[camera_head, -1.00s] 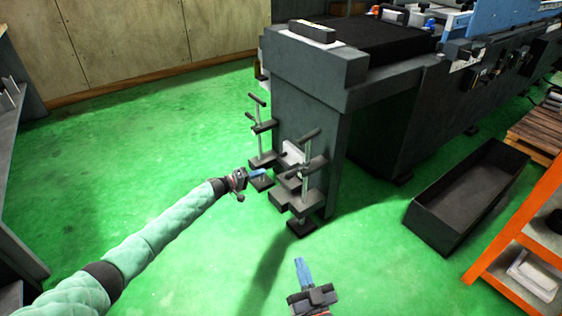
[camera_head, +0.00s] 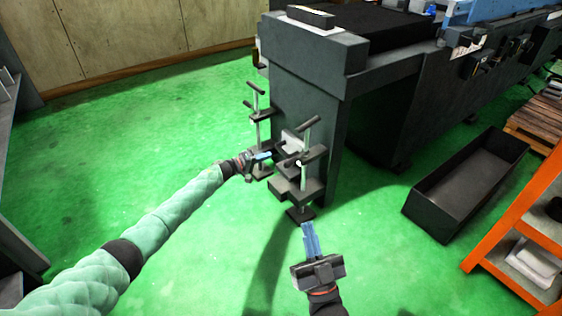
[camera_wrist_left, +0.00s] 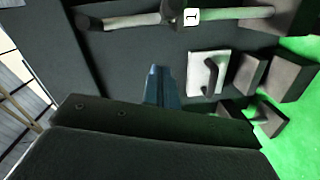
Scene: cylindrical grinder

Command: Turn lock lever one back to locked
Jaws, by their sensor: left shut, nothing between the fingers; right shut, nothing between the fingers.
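A grey machine end (camera_head: 300,90) carries two upright metal posts with dark levers and blocks, a left post (camera_head: 258,128) and a right post (camera_head: 304,145). In the left wrist view a pale rod (camera_wrist_left: 115,22) with a dark hub and a white label "1" (camera_wrist_left: 191,16) crosses the top. My left gripper (camera_head: 265,156) is shut and empty, its blue fingers low beside the left post. In the left wrist view its fingers (camera_wrist_left: 161,75) are apart from the rod in the picture; contact cannot be told. My right gripper (camera_head: 307,230) is shut and empty, in front of the right post's foot.
A white plate with a dark handle (camera_wrist_left: 207,75) sits between the posts. A dark open bin (camera_head: 465,185) and an orange shelf (camera_head: 520,220) stand at the right. Green floor (camera_head: 130,140) is clear at the left.

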